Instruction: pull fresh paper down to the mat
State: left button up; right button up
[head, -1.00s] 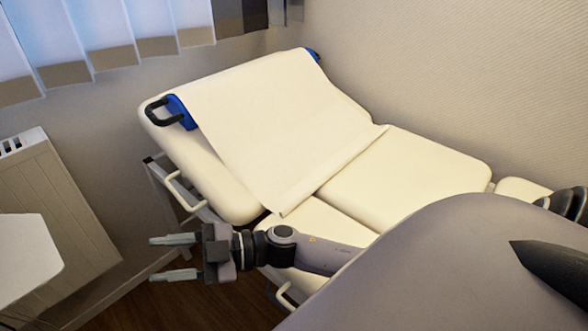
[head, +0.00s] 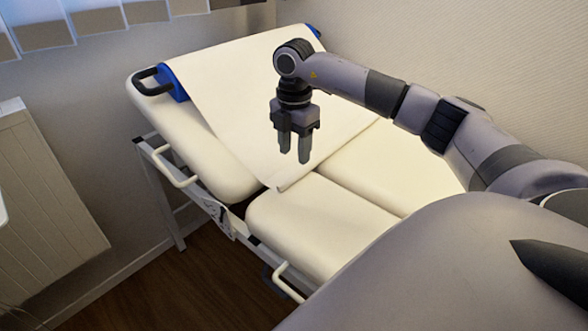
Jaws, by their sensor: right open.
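The white paper (head: 232,90) comes off a roll with blue ends (head: 173,82) at the raised head end of the exam couch. It lies down the backrest, and its free edge (head: 281,187) reaches the start of the flat seat pads. My right gripper (head: 294,156) points down over the lower part of the paper, near the free edge. Its fingers are a little apart with nothing between them. No mat stands out in view. My left gripper is not in view.
The couch's cream pads (head: 318,222) fill the middle. A radiator (head: 45,190) stands at the left wall. Bare wooden floor (head: 150,285) lies between.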

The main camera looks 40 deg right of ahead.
aim_at(294, 174)
notch_tip(294, 174, down, 7)
jog(key=shift+r+b, duration=0.2)
jog(key=shift+b, duration=0.3)
jog(key=shift+a, duration=0.1)
grip_shut()
